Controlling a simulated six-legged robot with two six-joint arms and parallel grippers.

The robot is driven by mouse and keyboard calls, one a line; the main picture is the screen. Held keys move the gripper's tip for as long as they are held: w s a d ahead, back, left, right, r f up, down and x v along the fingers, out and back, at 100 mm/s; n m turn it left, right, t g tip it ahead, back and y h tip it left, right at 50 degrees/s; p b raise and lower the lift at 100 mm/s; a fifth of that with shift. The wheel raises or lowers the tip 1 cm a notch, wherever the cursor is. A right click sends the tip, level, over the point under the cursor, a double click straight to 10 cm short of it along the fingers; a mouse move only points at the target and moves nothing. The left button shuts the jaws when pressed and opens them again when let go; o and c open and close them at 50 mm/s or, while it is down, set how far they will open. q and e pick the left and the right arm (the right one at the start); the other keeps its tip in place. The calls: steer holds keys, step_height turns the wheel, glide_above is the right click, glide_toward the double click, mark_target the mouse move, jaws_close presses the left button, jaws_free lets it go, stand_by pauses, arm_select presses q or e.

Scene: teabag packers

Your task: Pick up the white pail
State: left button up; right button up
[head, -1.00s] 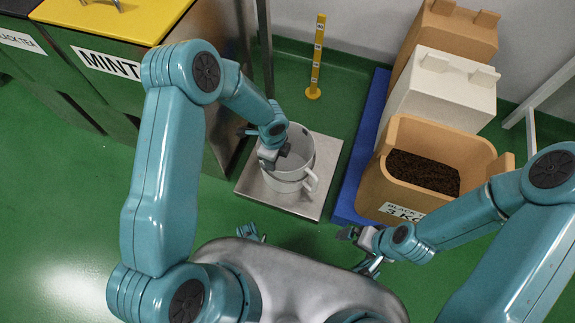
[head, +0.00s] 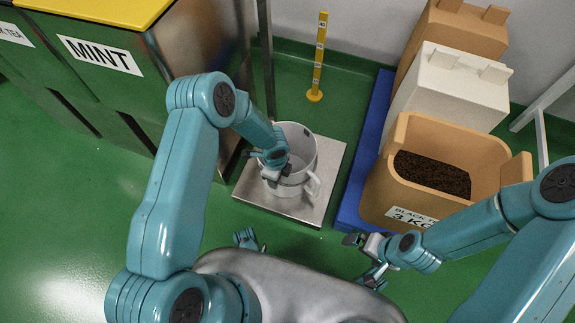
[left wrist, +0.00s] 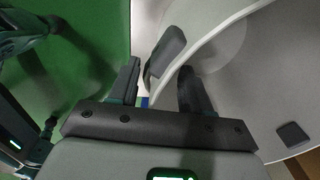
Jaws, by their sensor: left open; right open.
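The white pail (head: 302,150) stands upright on a square metal platform (head: 318,212). Its handle (head: 314,186) sticks out at the front right. My left gripper (head: 268,168) is open at the pail's left front rim. In the left wrist view, the pail's pale curved rim (left wrist: 215,38) runs down toward the gap between the open fingers (left wrist: 160,88). The right finger is on the pail's inner side; contact cannot be told. My right gripper (head: 360,256) is open and empty, low in front of the blue pallet.
A blue pallet (head: 347,205) right of the platform bears a tan tub of dark tea (head: 385,200), a white box (head: 440,90) and another tan box (head: 460,35). A yellow post (head: 319,55) stands behind. A MINT bin (head: 100,75) is at left. Green floor is free at lower left.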

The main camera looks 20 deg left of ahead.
arm_select(q)
steer(key=shift+r, duration=0.1)
jaws_close()
steer(key=shift+s, duration=0.15)
stand_by(1.1)
